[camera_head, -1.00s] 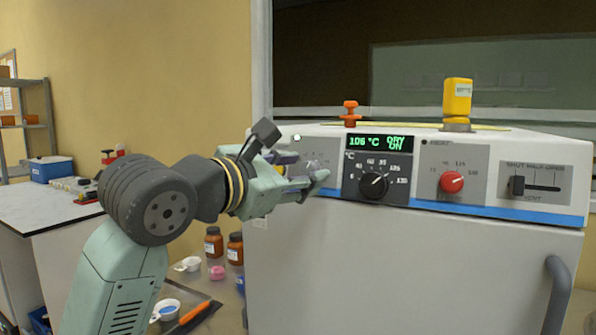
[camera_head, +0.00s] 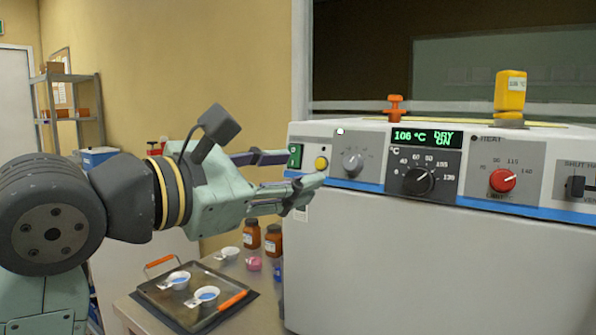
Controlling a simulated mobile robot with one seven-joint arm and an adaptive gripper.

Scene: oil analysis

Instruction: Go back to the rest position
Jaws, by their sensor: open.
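My gripper (camera_head: 290,174) is open and empty. Its fingers point right, in front of the left end of the drying oven (camera_head: 400,260). I cannot tell whether a fingertip touches the panel. The panel carries a green switch (camera_head: 295,155), a yellow button (camera_head: 321,163), a grey knob (camera_head: 353,163), a black temperature dial (camera_head: 418,181) and a red heat knob (camera_head: 502,180). The display (camera_head: 427,139) reads 106 °C, DRY ON. The rest position itself is not marked in view.
A tray (camera_head: 165,307) with orange handles holds small white dishes (camera_head: 207,295) below my gripper. Brown bottles (camera_head: 273,240) stand close to the oven's left side. An orange fitting (camera_head: 395,108) and a yellow bottle (camera_head: 510,92) stand on the oven. Shelves (camera_head: 68,105) stand at the back left.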

